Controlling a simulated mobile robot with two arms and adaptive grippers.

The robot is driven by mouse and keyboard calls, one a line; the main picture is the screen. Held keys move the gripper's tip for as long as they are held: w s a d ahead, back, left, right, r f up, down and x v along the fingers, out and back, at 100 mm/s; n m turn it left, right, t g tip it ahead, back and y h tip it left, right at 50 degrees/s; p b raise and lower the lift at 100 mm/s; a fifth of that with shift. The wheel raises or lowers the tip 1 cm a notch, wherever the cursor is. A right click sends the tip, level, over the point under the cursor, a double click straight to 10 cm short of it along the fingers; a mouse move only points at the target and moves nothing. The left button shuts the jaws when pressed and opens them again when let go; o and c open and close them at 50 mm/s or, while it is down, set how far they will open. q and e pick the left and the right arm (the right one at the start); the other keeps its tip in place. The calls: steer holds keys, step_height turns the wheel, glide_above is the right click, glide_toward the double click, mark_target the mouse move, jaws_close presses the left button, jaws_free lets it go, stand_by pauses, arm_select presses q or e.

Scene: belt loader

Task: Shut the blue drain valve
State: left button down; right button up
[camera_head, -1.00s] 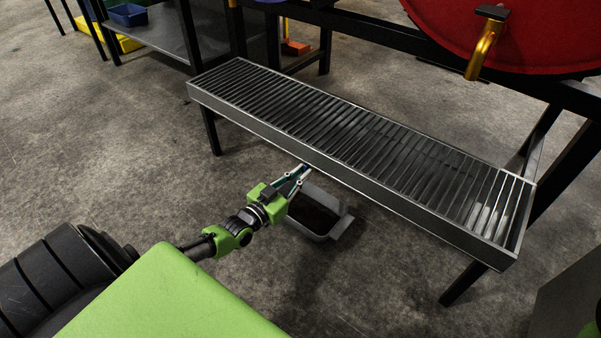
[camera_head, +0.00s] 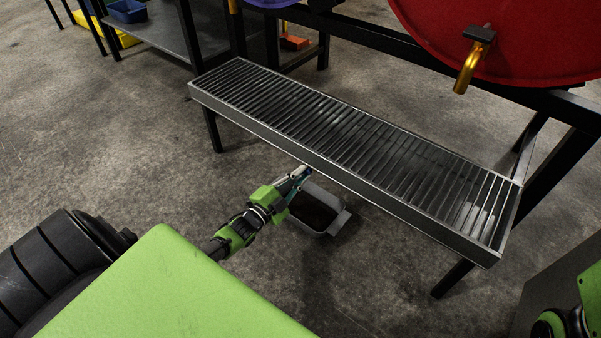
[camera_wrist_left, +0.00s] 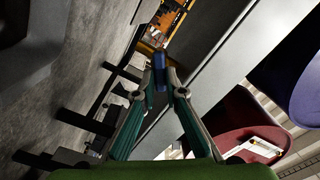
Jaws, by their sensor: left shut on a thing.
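The blue drain valve's handle (camera_wrist_left: 159,70) shows between the fingertips of my left gripper (camera_wrist_left: 160,88) in the left wrist view. The gripper is shut on it. In the head view my left gripper (camera_head: 300,176) is at the front lower edge of the long grated trough (camera_head: 262,130), above a grey open pan (camera_head: 338,222) on the floor. The valve is mostly hidden there by the fingers, and its body and outlet cannot be made out.
A red drum (camera_head: 520,35) with a yellow tap (camera_head: 468,72) stands above the trough at the right. Black frame legs (camera_head: 452,278) support the trough. A dark shelf with a blue bin (camera_head: 127,11) is at the back left.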

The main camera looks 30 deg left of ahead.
arm_select(q)
steer(key=shift+d+f+m, duration=0.1)
steer(key=shift+m, duration=1.65)
steer(key=shift+d+f+m, duration=0.1)
steer(key=shift+m, duration=1.65)
steer(key=c, duration=2.1)
jaws_free()
steer(key=shift+a, duration=0.1)
steer(key=s, duration=0.8)
steer(key=s+a, duration=0.1)
steer(key=s, duration=0.3)
